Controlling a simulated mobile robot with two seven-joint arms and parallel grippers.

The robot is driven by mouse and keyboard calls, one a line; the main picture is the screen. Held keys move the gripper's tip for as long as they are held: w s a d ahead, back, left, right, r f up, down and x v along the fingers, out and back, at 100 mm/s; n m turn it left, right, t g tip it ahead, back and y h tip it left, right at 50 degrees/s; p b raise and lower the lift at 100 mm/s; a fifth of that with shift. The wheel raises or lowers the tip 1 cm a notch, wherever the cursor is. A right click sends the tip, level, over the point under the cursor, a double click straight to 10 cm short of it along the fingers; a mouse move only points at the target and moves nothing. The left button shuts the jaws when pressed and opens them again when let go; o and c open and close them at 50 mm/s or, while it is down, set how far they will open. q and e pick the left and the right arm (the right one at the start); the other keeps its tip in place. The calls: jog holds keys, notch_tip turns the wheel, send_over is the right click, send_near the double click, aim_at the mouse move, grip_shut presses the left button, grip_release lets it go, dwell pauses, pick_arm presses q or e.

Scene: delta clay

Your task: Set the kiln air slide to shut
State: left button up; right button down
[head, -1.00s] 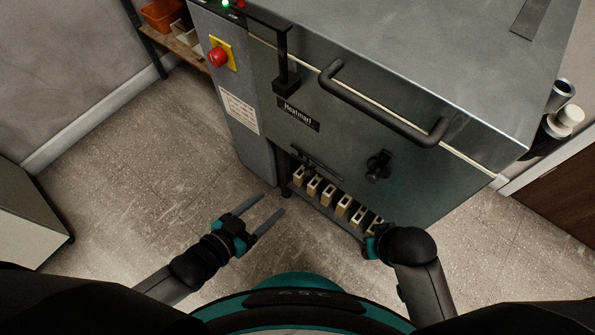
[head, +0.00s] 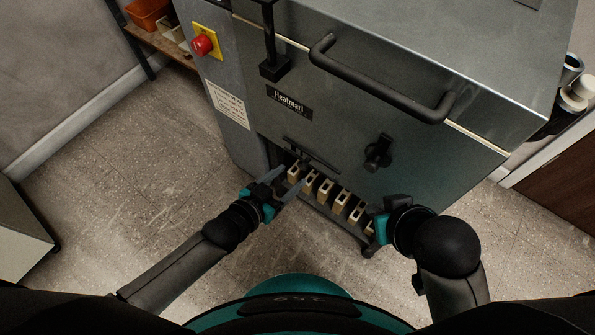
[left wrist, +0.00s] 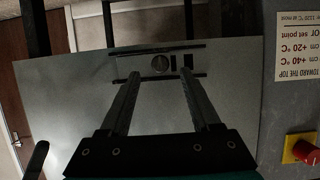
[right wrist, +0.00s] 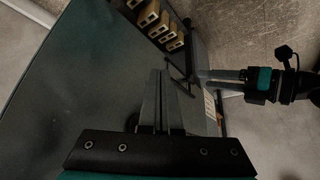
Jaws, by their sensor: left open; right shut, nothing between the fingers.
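The kiln (head: 330,120) is a grey metal box with a dark handle. Its air slide (head: 312,155) is low on the front, between dark rails. In the left wrist view the air slide (left wrist: 160,64) shows a round knob, with dark slots to the right of it. My left gripper (head: 293,176) is open and empty, just in front of the slide; its fingers (left wrist: 160,74) point at it, one either side of the knob in the picture. I cannot tell whether they touch. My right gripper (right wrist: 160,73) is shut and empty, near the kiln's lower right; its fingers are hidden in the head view.
Several pale blocks (head: 326,190) stand in a row under the kiln. A black knob (head: 378,152) sticks out of the front to the right. A red button (head: 203,44) is on the left column.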

aim_at(301, 167)
pick_arm(q)
jog(key=b+x, duration=0.1)
jog(key=x, duration=0.1)
jog(key=shift+w+d, duration=0.15)
jog(key=shift+w, duration=0.1)
jog(key=shift+b+x, duration=0.6)
jog(key=shift+x, duration=0.3)
pick_arm(e)
jog(key=w+a+t+y, duration=0.2)
jog(key=w+a+t, duration=0.1)
jog(key=a+t, duration=0.1)
jog(key=shift+w+a, duration=0.4)
jog(key=shift+a, duration=0.25)
jog(key=shift+t, duration=0.3)
pick_arm(q)
jog(key=shift+c, duration=0.4)
grip_shut()
